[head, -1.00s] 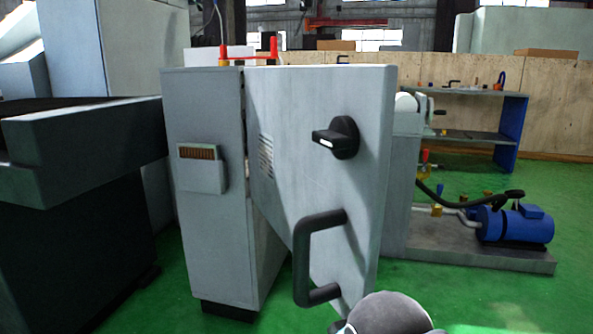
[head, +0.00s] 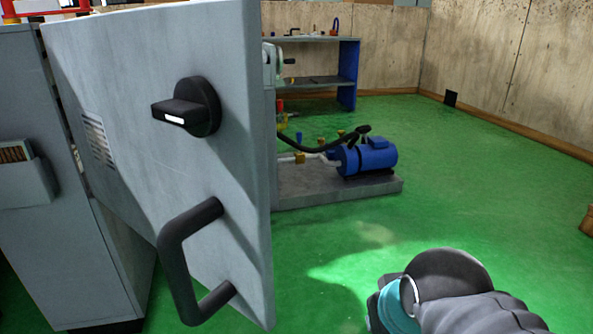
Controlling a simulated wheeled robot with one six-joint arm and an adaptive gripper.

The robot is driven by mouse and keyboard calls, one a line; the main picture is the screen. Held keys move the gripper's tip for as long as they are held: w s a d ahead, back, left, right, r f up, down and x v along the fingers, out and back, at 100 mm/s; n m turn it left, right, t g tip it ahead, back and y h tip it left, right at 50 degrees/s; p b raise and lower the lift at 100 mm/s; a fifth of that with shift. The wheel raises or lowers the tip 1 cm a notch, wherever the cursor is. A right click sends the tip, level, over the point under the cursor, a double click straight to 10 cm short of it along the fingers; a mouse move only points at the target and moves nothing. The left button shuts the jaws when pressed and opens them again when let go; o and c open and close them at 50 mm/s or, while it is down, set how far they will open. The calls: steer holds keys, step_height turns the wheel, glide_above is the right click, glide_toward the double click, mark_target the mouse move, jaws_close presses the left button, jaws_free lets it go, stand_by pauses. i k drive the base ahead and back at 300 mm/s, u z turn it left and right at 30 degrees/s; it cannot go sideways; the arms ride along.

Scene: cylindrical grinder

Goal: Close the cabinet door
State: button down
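The grey cabinet door (head: 140,130) stands open in the head view, swung out toward me from the cabinet (head: 60,255) at the left. It carries a black rotary knob (head: 196,106) and a black bar handle (head: 176,262) low on its face. Part of my arm, dark with a teal ring, shows at the lower right, apart from the door and to the right of its free edge. My gripper's fingers are not in view.
Beyond the door, a blue motor pump (head: 368,158) sits on a grey base plate (head: 330,193). A shelf bench (head: 310,80) stands behind it near the wall (head: 400,50). The green floor (head: 500,190) to the right is open.

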mark_target(203, 203)
steer(key=z, duration=0.6)
steer(key=k, duration=1.1)
steer(key=u, duration=2)
